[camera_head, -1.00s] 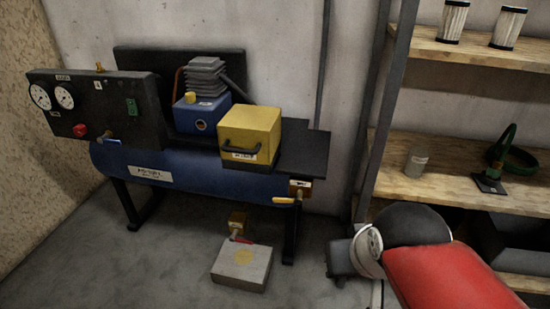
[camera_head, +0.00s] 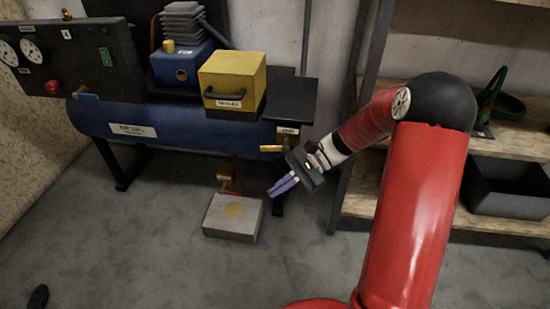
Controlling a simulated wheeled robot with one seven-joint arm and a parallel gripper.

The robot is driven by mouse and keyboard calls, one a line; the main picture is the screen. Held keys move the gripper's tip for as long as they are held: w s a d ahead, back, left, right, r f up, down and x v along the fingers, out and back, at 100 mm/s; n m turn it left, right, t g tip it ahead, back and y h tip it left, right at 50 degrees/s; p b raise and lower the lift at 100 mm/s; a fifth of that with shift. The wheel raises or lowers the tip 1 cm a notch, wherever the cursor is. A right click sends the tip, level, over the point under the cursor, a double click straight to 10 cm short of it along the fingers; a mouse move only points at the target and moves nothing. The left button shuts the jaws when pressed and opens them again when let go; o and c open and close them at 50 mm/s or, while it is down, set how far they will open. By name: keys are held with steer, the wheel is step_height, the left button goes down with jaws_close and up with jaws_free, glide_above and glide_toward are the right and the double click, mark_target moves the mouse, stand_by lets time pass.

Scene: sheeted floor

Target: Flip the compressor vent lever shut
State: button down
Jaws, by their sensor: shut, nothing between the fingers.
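The blue compressor tank (camera_head: 175,130) stands against the wall. At its right end a brass valve (camera_head: 286,140) under a small label carries a yellow lever (camera_head: 271,149) lying roughly level, pointing left. A red lever (camera_head: 231,193) is on a lower brass valve (camera_head: 227,173) under the tank. A blue lever (camera_head: 88,96) sits below the gauge panel. The labels are too small to read, so I cannot tell which is the vent lever. My gripper (camera_head: 274,189), with purple fingers, is shut and empty, below the yellow lever and right of the red one, apparently touching neither.
A grey block (camera_head: 232,222) lies on the floor below the red lever. A yellow box (camera_head: 231,80) with a black handle sits on the compressor's top. Wooden shelves with a dark bin (camera_head: 509,190) stand at right. The front floor is mostly clear.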

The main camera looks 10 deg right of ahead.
mark_target(264, 151)
steer(key=w+d+f+m+t+y+b, duration=0.2)
steer(key=w+d+f+m+t+y, duration=0.7)
steer(key=w+f+m+t+y, duration=0.25)
steer(key=shift+m+t, duration=0.35)
steer(key=shift+s+d+r+p+x, duration=0.2)
steer(key=shift+r+p+x, duration=0.1)
steer(key=shift+x, duration=1.7)
steer(key=shift+s+d+r+p+x, duration=0.1)
steer(key=shift+d+r+p+x, duration=0.15)
steer(key=shift+x, duration=1.7)
steer(key=shift+s+d+r+p+x, duration=0.15)
steer(key=shift+r+p+x, duration=0.2)
steer(key=shift+x, duration=1.65)
